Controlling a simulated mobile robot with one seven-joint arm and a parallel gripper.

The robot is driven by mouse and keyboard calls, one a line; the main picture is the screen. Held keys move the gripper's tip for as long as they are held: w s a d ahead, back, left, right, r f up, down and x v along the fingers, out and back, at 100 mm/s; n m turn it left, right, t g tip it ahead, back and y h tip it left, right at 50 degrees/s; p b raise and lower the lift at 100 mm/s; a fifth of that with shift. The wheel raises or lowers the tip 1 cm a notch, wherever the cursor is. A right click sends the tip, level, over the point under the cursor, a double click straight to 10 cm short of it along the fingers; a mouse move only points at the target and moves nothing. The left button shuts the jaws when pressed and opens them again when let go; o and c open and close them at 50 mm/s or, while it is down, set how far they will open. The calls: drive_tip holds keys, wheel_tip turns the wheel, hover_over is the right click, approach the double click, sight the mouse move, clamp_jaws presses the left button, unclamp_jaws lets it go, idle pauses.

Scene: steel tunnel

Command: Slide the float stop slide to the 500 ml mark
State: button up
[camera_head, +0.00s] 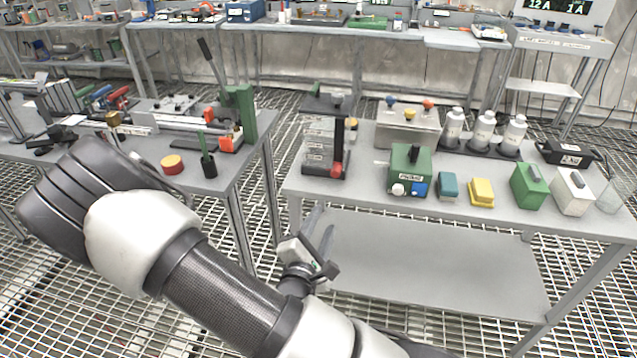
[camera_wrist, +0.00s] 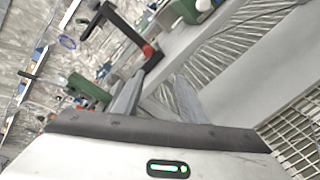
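A clear tank with labels (camera_head: 317,145) stands at the left end of the right-hand table. A black upright post (camera_head: 339,141) is at its right side, with a red piece (camera_head: 336,170) low on it; this looks like the float stop slide. The 500 ml mark cannot be read. In the wrist view the post (camera_wrist: 122,24) and red piece (camera_wrist: 148,51) appear tilted, beyond the fingertips. My gripper (camera_head: 322,222) is open and empty, in front of and below the table's front left part, apart from the tank. Its two fingers also show in the wrist view (camera_wrist: 158,80).
The right table (camera_head: 470,212) also carries a green box (camera_head: 408,165), a blue-green block, a yellow block and several bottles. Its lower shelf (camera_head: 430,270) is bare. A left table (camera_head: 235,165) holds tools and a red-yellow puck (camera_head: 172,164). A gap separates the tables.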

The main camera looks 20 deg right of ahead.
drive_tip(key=r+n+t, duration=0.1)
drive_tip(key=n+t, duration=0.1)
drive_tip(key=b, duration=0.2)
approach(335, 175)
drive_tip(key=x, duration=0.9)
drive_tip(key=shift+w, duration=0.15)
clamp_jaws()
